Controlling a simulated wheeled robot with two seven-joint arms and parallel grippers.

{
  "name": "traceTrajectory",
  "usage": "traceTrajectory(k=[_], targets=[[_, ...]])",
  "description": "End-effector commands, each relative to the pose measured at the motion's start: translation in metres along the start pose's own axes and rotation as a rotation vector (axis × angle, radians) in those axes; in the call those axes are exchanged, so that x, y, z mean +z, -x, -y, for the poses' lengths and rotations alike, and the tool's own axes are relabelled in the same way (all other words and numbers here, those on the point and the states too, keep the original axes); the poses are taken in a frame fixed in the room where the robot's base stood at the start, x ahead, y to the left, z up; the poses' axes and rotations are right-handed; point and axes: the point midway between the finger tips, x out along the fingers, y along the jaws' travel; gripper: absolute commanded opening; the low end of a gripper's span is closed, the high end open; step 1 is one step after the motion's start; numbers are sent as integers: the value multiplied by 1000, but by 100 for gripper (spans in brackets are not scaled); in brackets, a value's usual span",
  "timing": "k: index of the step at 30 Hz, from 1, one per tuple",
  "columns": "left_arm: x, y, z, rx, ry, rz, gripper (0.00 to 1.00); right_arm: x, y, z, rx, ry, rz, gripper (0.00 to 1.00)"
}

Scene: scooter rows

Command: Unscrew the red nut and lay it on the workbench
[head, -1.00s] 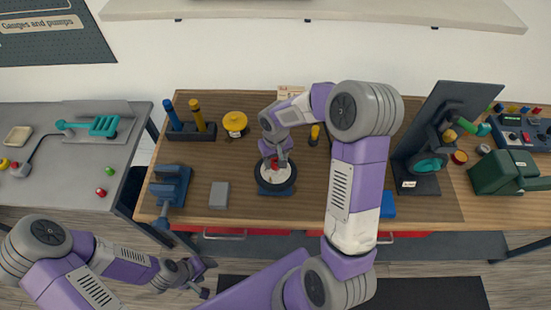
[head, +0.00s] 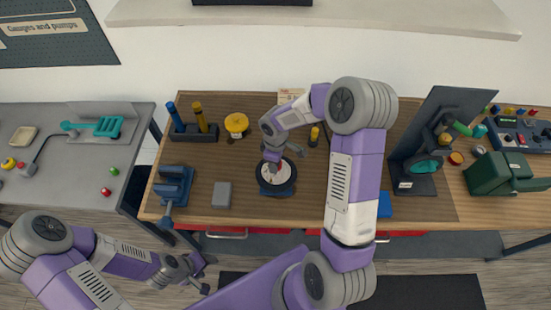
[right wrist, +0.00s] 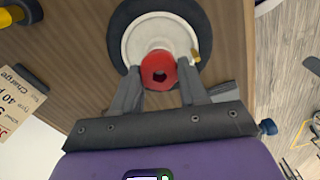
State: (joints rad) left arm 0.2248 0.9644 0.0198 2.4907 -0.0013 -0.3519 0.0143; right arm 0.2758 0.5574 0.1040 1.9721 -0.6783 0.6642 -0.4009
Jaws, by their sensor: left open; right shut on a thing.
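In the head view the gripper hides the nut. The wheel has a black tyre (head: 280,191) and lies flat on a blue stand on the wooden workbench (head: 245,205). I cannot tell whether the nut is still threaded. My left gripper (head: 203,276) is open and empty, low in front of the bench.
A grey block (head: 222,194) and a blue vise (head: 173,185) stand left of the wheel. Behind are a holder with blue and yellow handles (head: 194,132) and a yellow round thing (head: 236,124). A dark upright panel (head: 440,125) stands at the right. Bare wood lies between block and wheel.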

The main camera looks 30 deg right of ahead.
Motion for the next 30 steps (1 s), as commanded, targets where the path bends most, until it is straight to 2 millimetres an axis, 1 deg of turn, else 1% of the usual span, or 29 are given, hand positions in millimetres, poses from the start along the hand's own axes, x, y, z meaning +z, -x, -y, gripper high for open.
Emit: traceTrajectory(k=[1,12,30], targets=[[0,4,-2,0,0,0,58,1,2,-2,4,48,1,14],[1,22,-8,0,0,0,58,2,2,-4,6,417,2,14],[2,49,-18,0,0,0,58,2,3,-5,10,937,4,14]])
